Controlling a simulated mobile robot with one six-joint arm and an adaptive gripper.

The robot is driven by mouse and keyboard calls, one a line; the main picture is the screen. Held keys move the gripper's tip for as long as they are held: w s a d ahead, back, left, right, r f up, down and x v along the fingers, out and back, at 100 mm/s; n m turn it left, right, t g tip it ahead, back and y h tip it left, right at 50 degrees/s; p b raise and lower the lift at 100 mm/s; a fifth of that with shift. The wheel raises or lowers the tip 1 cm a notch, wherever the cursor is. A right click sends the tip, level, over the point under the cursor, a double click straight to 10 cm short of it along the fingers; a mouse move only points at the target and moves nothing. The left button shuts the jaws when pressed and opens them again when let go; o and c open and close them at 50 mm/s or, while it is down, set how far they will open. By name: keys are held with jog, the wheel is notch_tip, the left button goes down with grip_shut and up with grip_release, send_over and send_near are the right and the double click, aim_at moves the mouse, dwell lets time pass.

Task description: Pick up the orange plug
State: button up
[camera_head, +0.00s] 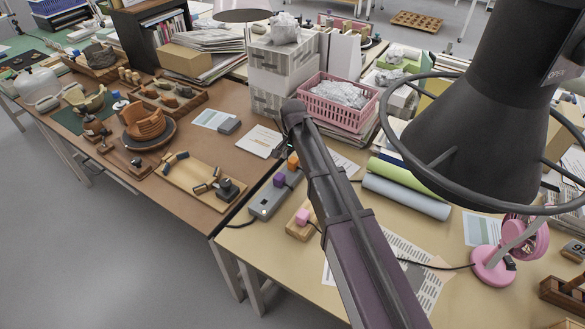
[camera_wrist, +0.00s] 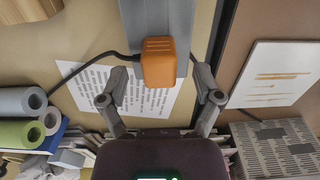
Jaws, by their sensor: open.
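The orange plug (camera_wrist: 158,62) is a block at the middle of the wrist view, standing on a grey power strip (camera_wrist: 178,15). In the head view the orange plug (camera_head: 293,160) shows only partly, close beside my arm, at the far end of the power strip (camera_head: 265,204). My gripper (camera_wrist: 160,82) is open, with one finger on each side of the plug and a gap on both sides. It holds nothing. How far the fingertips are above the plug I cannot tell.
A purple plug (camera_head: 279,180) sits on the same strip. A pink plug (camera_head: 302,216) is on a wooden block nearby. A black cable (camera_wrist: 95,62) runs past the strip. Rolled sheets (camera_head: 405,195), a pink basket (camera_head: 338,100) and a dark lamp shade (camera_head: 450,140) crowd the right.

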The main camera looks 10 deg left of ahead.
jog(key=shift+f+b, duration=0.65)
jog(key=shift+f, duration=0.25)
grip_shut()
